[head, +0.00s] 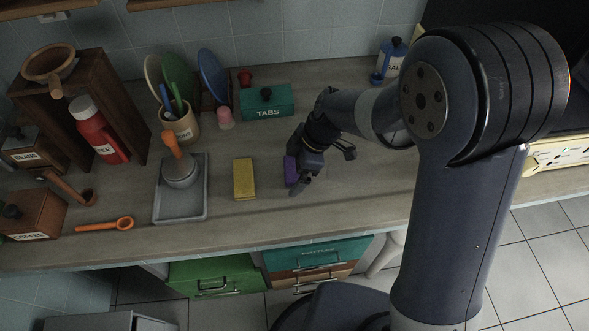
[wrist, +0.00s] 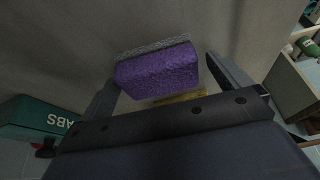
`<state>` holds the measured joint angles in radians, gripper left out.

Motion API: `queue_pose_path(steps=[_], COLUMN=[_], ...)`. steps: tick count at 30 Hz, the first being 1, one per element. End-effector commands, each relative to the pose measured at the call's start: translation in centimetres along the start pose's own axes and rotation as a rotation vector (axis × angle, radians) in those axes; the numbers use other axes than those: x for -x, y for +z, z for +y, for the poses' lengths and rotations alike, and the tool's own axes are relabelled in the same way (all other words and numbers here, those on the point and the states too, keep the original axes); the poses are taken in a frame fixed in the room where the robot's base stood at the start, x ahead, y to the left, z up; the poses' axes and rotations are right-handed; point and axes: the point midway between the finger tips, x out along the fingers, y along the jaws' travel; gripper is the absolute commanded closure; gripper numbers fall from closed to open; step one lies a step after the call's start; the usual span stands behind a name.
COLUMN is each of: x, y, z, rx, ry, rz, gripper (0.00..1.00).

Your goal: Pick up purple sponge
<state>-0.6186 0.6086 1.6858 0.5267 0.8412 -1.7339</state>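The purple sponge (head: 290,170) is on the counter, right of the yellow sponge, partly hidden behind my gripper in the head view. In the wrist view the purple sponge (wrist: 158,70) shows a rough purple face with a grey layer along its upper edge. My gripper (head: 322,171) is low over the counter beside it. In the wrist view my gripper (wrist: 164,88) has its fingers spread wide, one on each side of the sponge, with gaps visible. Its fingers look empty; whether either one touches the sponge is not clear.
A yellow sponge (head: 244,179) lies left of the purple one. A grey tray (head: 189,214) holds a grey bowl-like item farther left. A green TABS box (head: 267,101) stands behind. A blue bottle (head: 390,59) stands at the back right. Bare counter (head: 370,185) lies right of my gripper.

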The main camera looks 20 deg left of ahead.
Motion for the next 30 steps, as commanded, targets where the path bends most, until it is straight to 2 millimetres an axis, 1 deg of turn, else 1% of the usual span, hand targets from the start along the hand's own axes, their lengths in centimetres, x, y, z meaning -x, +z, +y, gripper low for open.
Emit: queue_pose_path(steps=[1,2,16,22,25,28,30], x=[0.0,0.0,0.0,0.1,0.4,1.6,2.8], y=[0.0,0.0,0.0,0.0,-0.2,-0.7,-1.1], z=[0.0,0.0,0.0,0.0,0.1,0.1,0.1], rx=[0.0,0.0,0.0,0.0,0.0,0.002,0.003], ry=[0.0,0.0,0.0,0.0,0.001,0.005,0.006], rz=[0.0,0.0,0.0,0.0,0.001,0.002,0.001], gripper=[0.08,0.1,0.48,0.5,0.5,0.5,0.5])
